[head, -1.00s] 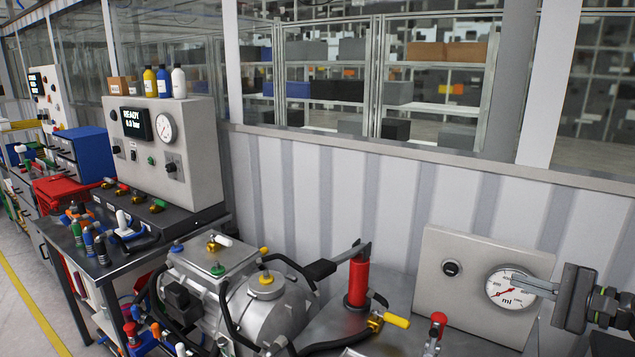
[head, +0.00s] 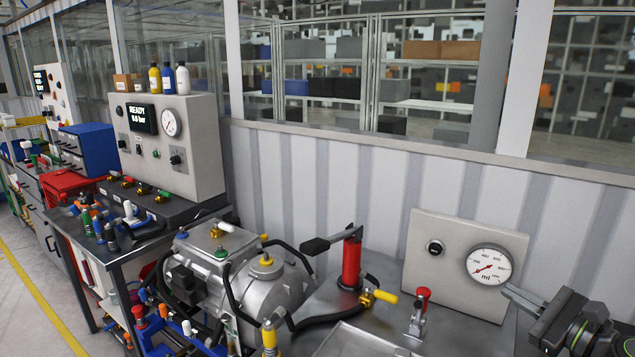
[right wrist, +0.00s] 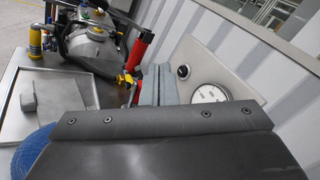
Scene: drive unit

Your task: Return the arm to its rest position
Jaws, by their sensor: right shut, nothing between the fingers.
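My right gripper (head: 522,301) is at the lower right of the head view, just right of the white gauge panel. Its fingers are shut with nothing between them and point left. In the right wrist view the shut fingers (right wrist: 160,84) point toward the red hand pump and the gauge panel. The gripper appears apart from the panel and the pump. My left gripper is not in view.
The gauge panel (head: 424,275) stands by the red pump (head: 351,262) with its black handle. A yellow-handled valve (head: 384,296) and red-topped lever (head: 420,305) sit nearby. The grey drive unit (head: 270,295) is left. A metal tray (right wrist: 60,120) shows in the wrist view.

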